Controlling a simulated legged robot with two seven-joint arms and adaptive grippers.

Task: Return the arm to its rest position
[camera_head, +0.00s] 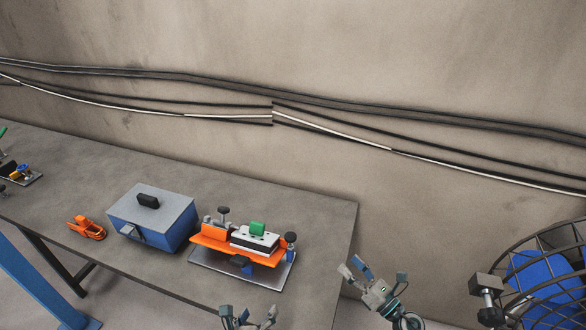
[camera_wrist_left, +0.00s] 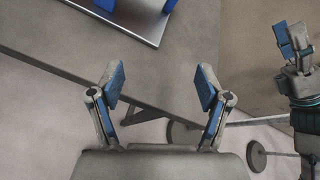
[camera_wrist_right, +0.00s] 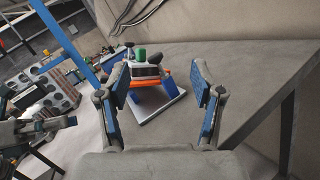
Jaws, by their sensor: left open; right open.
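My left gripper (camera_head: 248,318) is at the bottom edge of the head view, in front of the table. It is open and empty, with its two blue-padded fingers apart in the left wrist view (camera_wrist_left: 161,88). My right gripper (camera_head: 360,270) is off the table's right end. It is open and empty, and its fingers frame the orange fixture at a distance in the right wrist view (camera_wrist_right: 162,88). The orange fixture (camera_head: 212,243) sits on a metal plate (camera_head: 237,279) on the table, with a white block and a green part on top. Neither gripper touches anything.
The grey table (camera_head: 318,215) carries a blue box with a grey lid (camera_head: 150,215) and a small orange tool (camera_head: 86,228). A round wire cage with blue inside (camera_head: 545,275) stands at the right. Cables run along the wall behind. The table's right end is clear.

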